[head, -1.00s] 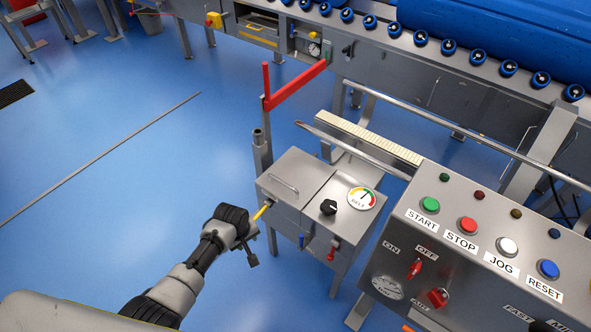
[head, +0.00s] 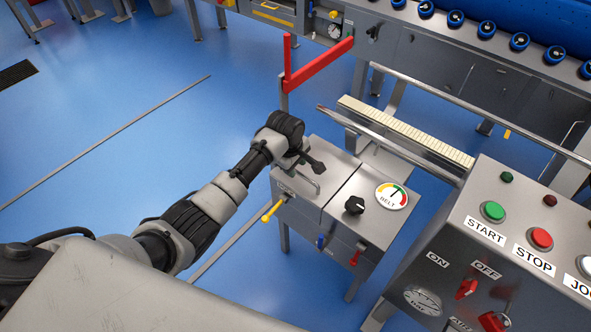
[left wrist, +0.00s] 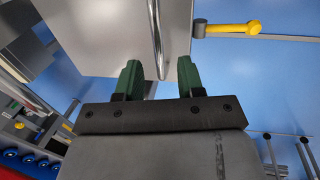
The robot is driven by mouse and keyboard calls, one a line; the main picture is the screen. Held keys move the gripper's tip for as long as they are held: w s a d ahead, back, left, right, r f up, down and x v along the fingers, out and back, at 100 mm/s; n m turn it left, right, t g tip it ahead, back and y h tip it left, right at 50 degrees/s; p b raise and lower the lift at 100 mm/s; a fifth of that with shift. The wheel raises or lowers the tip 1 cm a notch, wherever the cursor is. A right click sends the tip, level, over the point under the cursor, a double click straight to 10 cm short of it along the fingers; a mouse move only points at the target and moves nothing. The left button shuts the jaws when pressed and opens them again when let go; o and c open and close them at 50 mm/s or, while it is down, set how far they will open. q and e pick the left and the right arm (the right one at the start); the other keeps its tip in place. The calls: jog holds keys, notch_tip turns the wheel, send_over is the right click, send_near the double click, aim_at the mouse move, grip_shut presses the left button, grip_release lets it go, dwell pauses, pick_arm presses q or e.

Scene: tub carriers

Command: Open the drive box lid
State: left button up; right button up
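The drive box (head: 345,225) is a steel box on legs with a closed lid (head: 325,163) on its left half. A thin bar handle (head: 304,184) stands on the lid; it also shows in the left wrist view (left wrist: 157,38). A yellow-knobbed lever (head: 272,212) sticks out at the box's front left and shows in the left wrist view (left wrist: 230,28). My left gripper (head: 306,168) is over the lid at the handle. In the left wrist view its green fingers (left wrist: 159,72) are apart, with the bar lined up between them; contact is unclear. My right gripper is out of view.
A black knob (head: 354,205) and belt gauge (head: 391,196) sit on the box's right half. A red bent lever (head: 318,68) stands behind the box. A button console (head: 500,260) is close on the right. Blue floor lies open at left.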

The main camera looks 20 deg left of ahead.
pick_arm(q)
jog(key=shift+w+d+f, duration=0.1)
jog(key=shift+w+f, duration=0.1)
jog(key=shift+f, duration=0.75)
grip_shut()
